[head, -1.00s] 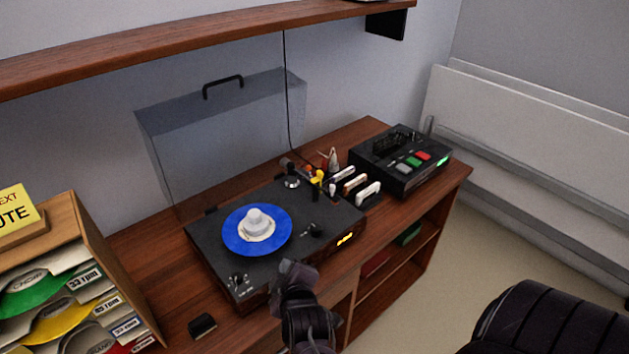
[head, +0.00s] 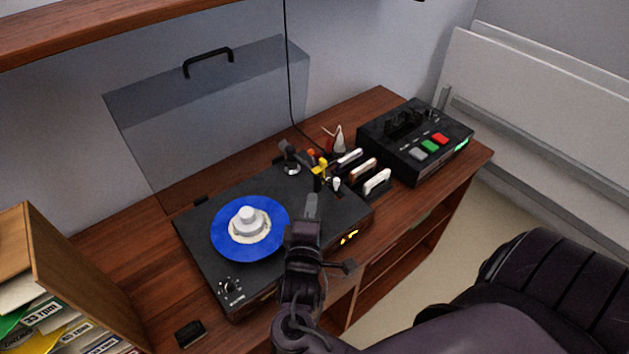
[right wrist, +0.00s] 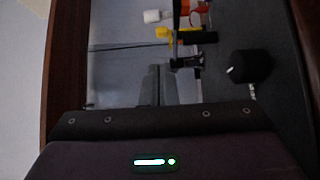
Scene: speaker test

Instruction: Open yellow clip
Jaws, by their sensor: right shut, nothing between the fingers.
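The small yellow clip (head: 322,168) sits at the right rear of the black turntable (head: 196,238), around or against a dark arm piece. It also shows in the right wrist view (right wrist: 172,34), beside a black bar near the top. Whether the clip is open or closed cannot be told. My right gripper (head: 311,203) is over the turntable's right part, just in front of the clip. Its fingers (right wrist: 158,82) are together and empty, pointing toward the clip and apart from it. My left gripper is not in view.
A blue record (head: 224,242) with a white centre piece lies on the turntable. Upright cassette-like pieces (head: 377,182) stand right of the clip, with a black player (head: 450,157) beyond. A clear cover (head: 230,115) is raised behind. A record rack (head: 75,285) stands at left.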

